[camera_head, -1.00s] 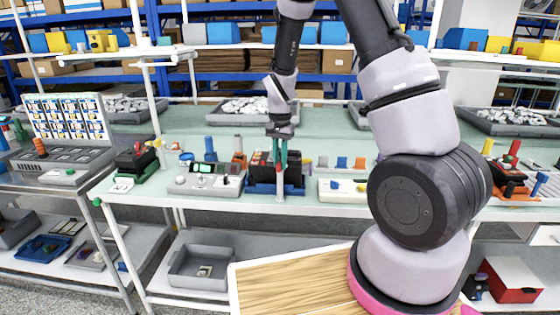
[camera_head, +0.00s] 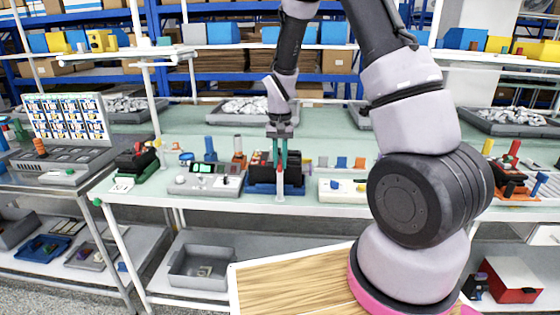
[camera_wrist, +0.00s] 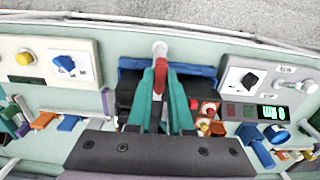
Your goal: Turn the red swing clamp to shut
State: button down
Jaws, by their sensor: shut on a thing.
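The red swing clamp (camera_wrist: 160,73) shows as a narrow red piece between my teal fingertips in the wrist view. It stands on a black device with a blue base (camera_head: 262,188), at the front edge of the green table. In the head view only a small strip of red (camera_head: 284,156) shows beside the fingers. My gripper (camera_head: 280,158) points down over the device and is shut on the red clamp; its fingers (camera_wrist: 160,84) hide part of it. I cannot tell the clamp's exact angle.
A grey meter box (camera_head: 207,183) stands just left of the device, and a cream panel with knobs (camera_head: 341,190) stands to its right. Small coloured parts stand close behind. The table behind is mostly clear.

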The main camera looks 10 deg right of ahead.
aim_at(280, 162)
jog(key=c, duration=0.8)
grip_release()
notch_tip(280, 162, up, 11)
jog(key=shift+f, duration=0.1)
jog(key=s+d+r+t+y, duration=0.1)
jog(key=s+d+r+t, duration=0.1)
jog(key=s+r, duration=0.4)
jog(key=s+d+r+t+y, duration=0.15)
jog(key=s+r, duration=0.25)
jog(key=r, duration=0.5)
jog(key=s+d+r+t, duration=0.1)
jog(key=s, duration=0.3)
jog(key=s+r+t, duration=0.1)
jog(key=s+r, duration=0.1)
jog(key=s, duration=0.2)
jog(key=s+d+r+t, duration=0.1)
jog(key=s+r, duration=0.1)
jog(key=s, duration=0.2)
jog(key=shift+s+d+r+m+t+h, duration=0.25)
jog(key=shift+s+d+m+t, duration=0.05)
jog(key=shift+m+t, duration=0.1)
